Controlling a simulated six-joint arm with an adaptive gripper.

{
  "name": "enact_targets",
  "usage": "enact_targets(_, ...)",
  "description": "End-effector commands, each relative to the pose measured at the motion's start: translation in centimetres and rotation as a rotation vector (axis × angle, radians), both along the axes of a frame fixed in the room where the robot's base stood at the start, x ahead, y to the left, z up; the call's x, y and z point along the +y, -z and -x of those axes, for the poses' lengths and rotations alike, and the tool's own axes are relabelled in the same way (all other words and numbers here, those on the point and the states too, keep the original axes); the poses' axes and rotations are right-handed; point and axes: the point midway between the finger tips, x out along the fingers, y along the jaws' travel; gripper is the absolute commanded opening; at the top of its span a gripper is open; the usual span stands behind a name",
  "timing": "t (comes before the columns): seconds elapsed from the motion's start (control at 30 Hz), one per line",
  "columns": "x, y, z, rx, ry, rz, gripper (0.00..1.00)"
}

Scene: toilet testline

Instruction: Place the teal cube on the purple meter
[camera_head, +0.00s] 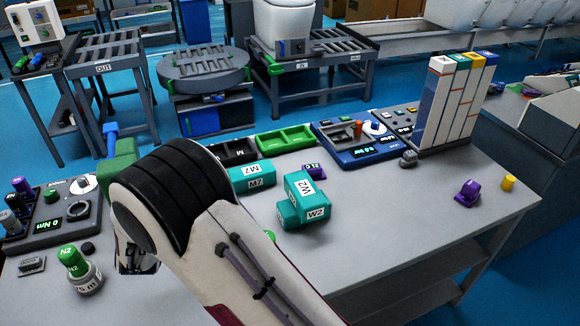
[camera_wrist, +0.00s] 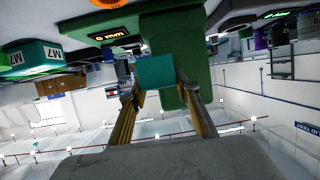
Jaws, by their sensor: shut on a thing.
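In the wrist view, my gripper (camera_wrist: 160,90) is shut on a small teal cube (camera_wrist: 157,71), held between its two fingertips. A large green device (camera_wrist: 182,45) lies behind the cube; I cannot tell whether they touch. In the head view, my arm hides the cube and most of the gripper. A small purple device (camera_head: 468,192), possibly the purple meter, sits near the right end of the grey table. Another purple object with a white label (camera_head: 314,171) is partly hidden behind the teal W2 boxes.
Teal W2 boxes (camera_head: 304,204) and a teal M7 box (camera_head: 252,177) stand mid-table on the grey table (camera_head: 390,220). A yellow cylinder (camera_head: 508,182) is at right. The table's front right is clear.

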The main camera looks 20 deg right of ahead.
Motion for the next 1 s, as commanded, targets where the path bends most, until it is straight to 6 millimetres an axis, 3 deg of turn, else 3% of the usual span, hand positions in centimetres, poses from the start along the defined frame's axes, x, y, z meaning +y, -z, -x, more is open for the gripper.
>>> enact_targets(0.37, -8.3, -2.6, 0.7, -0.009, -0.035, 0.001, 0.08)
enact_targets(1.0, -23.3, -5.9, 4.1, 0.011, 0.006, -0.009, 0.08)
